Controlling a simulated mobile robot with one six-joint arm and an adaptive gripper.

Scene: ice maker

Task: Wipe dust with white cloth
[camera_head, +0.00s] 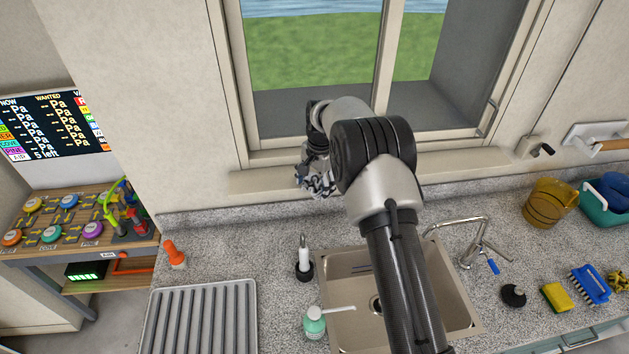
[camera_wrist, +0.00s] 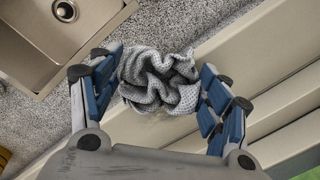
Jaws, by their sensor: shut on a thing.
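In the wrist view, a crumpled, textured pale grey-white cloth (camera_wrist: 158,82) sits between the blue-padded fingers of my gripper (camera_wrist: 160,68), which is shut on it. The cloth is over the pale window sill (camera_wrist: 270,82); I cannot tell whether it touches it. In the head view, my gripper (camera_head: 316,181) is at the sill (camera_head: 262,182), below the window's left part, and my own arm partly hides it. The cloth cannot be made out clearly there. A faint yellowish smudge shows on the sill beside the cloth in the wrist view; I cannot tell if it is dust.
Below the sill is a speckled counter with a sink (camera_head: 345,325), a tap (camera_head: 470,240), a soap bottle (camera_head: 314,323) and a ribbed drainer (camera_head: 203,315). A yellow sponge (camera_head: 557,297), blue brush (camera_head: 590,284) and amber jug (camera_head: 549,204) stand right. The window frame (camera_head: 236,80) rises behind the sill.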

